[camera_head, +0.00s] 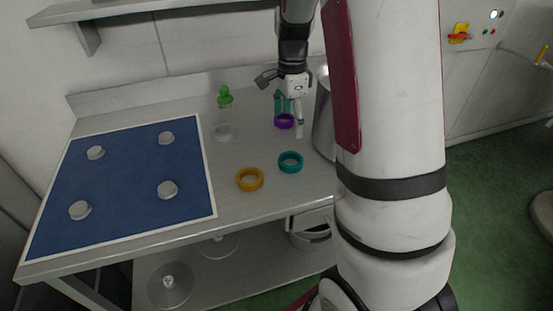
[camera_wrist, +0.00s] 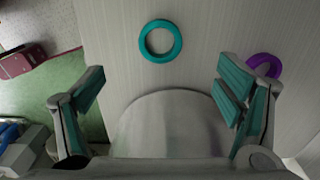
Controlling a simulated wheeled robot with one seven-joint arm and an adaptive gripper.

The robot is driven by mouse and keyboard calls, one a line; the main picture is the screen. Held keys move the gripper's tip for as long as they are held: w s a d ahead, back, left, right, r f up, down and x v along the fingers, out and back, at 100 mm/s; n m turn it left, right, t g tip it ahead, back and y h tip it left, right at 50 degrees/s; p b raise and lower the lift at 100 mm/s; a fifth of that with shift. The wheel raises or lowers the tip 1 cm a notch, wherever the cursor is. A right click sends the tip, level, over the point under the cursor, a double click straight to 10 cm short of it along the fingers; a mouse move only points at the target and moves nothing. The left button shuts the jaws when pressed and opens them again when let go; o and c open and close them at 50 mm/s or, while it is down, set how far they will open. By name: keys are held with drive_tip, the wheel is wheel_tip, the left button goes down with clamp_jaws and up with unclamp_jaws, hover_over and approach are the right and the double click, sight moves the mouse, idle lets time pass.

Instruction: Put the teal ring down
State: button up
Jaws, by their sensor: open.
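The teal ring (camera_head: 290,162) lies flat on the metal table, right of an orange ring. It also shows in the wrist view (camera_wrist: 160,41), on the table beyond the fingertips. My gripper (camera_head: 283,101) is open and empty above the back of the table, behind the teal ring in the head view. In the wrist view its fingers (camera_wrist: 163,98) stand wide apart with nothing between them at their height. A purple ring (camera_head: 284,121) lies on the table just under my gripper, and in the wrist view (camera_wrist: 264,66) it is partly hidden by the right finger.
An orange ring (camera_head: 249,179) lies near the table's front. A steel container (camera_head: 324,125) stands at the right, close to my arm. A blue mat (camera_head: 125,185) with several grey discs covers the left side.

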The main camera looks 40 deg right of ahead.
approach(291, 156)
drive_tip(key=s+a+f, duration=0.2)
drive_tip(key=shift+a+f, duration=0.25)
drive_tip(key=shift+a, duration=0.05)
drive_tip(key=shift+s+d+f, duration=0.1)
drive_tip(key=shift+d+f, duration=0.1)
drive_tip(key=shift+f, duration=1.15)
drive_tip(key=shift+d+f, duration=0.2)
drive_tip(key=shift+f, duration=1.1)
drive_tip(key=c, duration=1.5)
drive_tip(key=shift+r, duration=0.1)
